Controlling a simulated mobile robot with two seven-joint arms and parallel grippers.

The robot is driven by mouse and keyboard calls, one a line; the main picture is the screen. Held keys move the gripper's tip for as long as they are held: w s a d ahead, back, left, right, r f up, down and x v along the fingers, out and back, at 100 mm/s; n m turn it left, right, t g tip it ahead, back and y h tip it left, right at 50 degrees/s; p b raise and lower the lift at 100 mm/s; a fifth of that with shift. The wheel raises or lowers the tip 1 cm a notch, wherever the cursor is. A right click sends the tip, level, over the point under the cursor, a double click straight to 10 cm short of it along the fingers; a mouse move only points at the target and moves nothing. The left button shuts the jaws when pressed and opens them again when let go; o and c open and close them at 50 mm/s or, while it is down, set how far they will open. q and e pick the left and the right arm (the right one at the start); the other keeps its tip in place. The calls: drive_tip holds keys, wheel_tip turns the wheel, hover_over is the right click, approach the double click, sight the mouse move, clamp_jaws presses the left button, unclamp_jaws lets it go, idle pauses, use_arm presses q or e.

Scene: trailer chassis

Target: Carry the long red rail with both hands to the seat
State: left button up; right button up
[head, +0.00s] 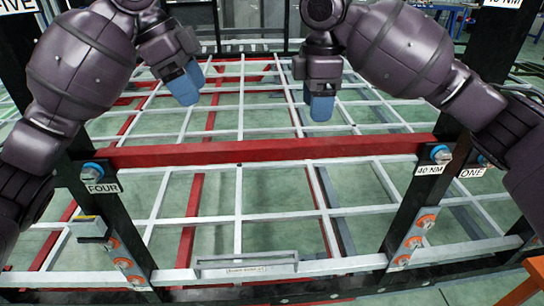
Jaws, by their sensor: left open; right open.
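The long red rail (270,151) spans the middle of the head view from left to right, its ends at two black posts beside blue-washered bolts. I cannot tell whether it rests on the posts or is fastened there. My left gripper (185,84), with blue fingertips, is open and empty, above the rail in the picture and left of its middle. My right gripper (320,107) is open and empty, above the rail in the picture and right of its middle. Both are apart from the rail. I cannot tell which part is the seat.
A pale grid frame (240,205) with other red beams fills the space around the rail. The left black post (125,250) carries the label FOUR (103,188); the right black post (405,220) carries 40 NM. A pale bar with a handle (246,266) crosses the front.

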drive_tip(key=shift+w+r, duration=0.1)
drive_tip(key=shift+r, duration=2.25)
